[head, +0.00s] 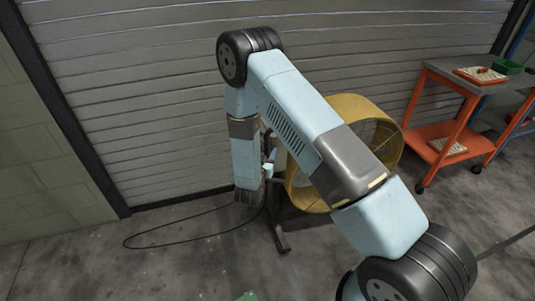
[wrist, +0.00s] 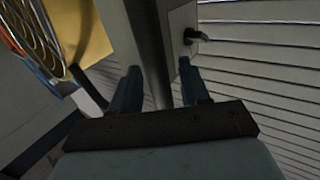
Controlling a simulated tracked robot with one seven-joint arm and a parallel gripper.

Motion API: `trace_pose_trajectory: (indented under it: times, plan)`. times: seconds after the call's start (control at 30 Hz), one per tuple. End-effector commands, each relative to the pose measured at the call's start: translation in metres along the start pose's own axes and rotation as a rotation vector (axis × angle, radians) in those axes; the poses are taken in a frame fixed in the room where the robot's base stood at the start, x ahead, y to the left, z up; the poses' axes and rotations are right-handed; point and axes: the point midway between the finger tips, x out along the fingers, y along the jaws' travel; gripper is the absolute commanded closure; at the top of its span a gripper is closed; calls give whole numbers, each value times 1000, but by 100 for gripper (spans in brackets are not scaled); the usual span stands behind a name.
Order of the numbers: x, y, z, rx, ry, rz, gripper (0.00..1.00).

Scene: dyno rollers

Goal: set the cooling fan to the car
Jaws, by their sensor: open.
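The cooling fan is a large yellow drum (head: 394,151) on a dark stand with a foot (head: 281,241) in the head view, partly covered by my arm. In the wrist view its yellow shroud (wrist: 90,38) and wire guard show at the upper left. My gripper (wrist: 160,90) is open, its two blue fingers either side of a grey upright post. A grey box-like part with a small dark knob or lever (wrist: 196,36) is just beyond the fingers. I cannot tell whether the fingers touch the post. No car shows.
A ribbed shutter wall (head: 140,100) stands close behind the fan. A black cable (head: 150,244) loops over the floor at left. An orange wheeled cart (head: 440,132) with trays and a green bin stands at right. The floor at lower left is mostly clear.

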Motion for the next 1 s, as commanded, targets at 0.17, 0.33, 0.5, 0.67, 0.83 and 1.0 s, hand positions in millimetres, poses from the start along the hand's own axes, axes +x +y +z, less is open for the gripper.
trace_pose_trajectory:
  times: [0.17,0.33,0.5,0.67,0.83,1.0]
  plan:
    - [0,0,0,0,0,0,54]
    - [0,0,0,0,0,0,69]
    - [0,0,0,0,0,0,85]
    - [0,0,0,1,0,0,100]
    - [0,0,0,1,0,0,100]
    - [0,0,0,1,0,0,100]
